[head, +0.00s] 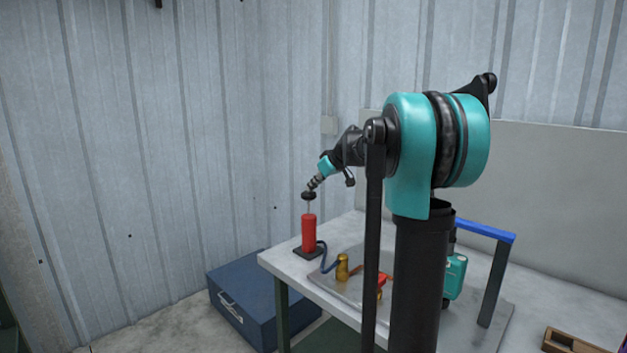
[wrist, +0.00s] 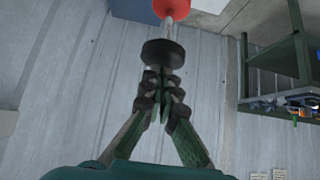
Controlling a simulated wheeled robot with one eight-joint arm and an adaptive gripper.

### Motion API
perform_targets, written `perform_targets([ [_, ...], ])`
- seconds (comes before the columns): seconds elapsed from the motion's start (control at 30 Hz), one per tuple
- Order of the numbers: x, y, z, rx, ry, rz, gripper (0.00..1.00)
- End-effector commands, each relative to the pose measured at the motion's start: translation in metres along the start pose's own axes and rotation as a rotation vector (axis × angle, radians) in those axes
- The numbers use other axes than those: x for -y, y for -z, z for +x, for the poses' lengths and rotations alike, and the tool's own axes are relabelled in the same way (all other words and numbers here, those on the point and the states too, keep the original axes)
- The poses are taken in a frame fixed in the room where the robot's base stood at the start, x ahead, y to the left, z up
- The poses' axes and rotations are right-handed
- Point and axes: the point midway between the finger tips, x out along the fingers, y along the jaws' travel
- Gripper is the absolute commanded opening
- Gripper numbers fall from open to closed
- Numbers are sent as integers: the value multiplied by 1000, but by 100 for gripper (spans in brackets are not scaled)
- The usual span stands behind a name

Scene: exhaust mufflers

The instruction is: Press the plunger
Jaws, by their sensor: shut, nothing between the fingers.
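The plunger is a red upright cylinder (head: 309,234) on a black base at the left corner of the table. A thin rod rises from its top to a round black knob (head: 308,195), and a length of rod shows between them. My gripper (head: 313,184) is just above the knob, tilted down toward it from the upper right. In the wrist view, my gripper (wrist: 160,84) has its fingers together and empty, with the tips right at the black knob (wrist: 162,53). I cannot tell whether they touch. The red cylinder (wrist: 172,9) shows beyond it.
A dark hose (head: 325,258) runs from the cylinder's base toward a brass fitting (head: 342,267) on the table (head: 290,265). A blue metal chest (head: 262,300) stands on the floor at left. A blue-topped frame (head: 485,230) and a wooden tray (head: 570,342) lie to the right.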

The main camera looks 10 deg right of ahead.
Motion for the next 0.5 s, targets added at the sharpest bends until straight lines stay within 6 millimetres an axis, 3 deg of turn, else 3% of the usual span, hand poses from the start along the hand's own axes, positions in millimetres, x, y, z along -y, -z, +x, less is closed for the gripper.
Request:
perform_targets([
  [0.37,0,-2,2,0,0,0,0],
  [0.5,0,-14,15,0,0,0,0],
])
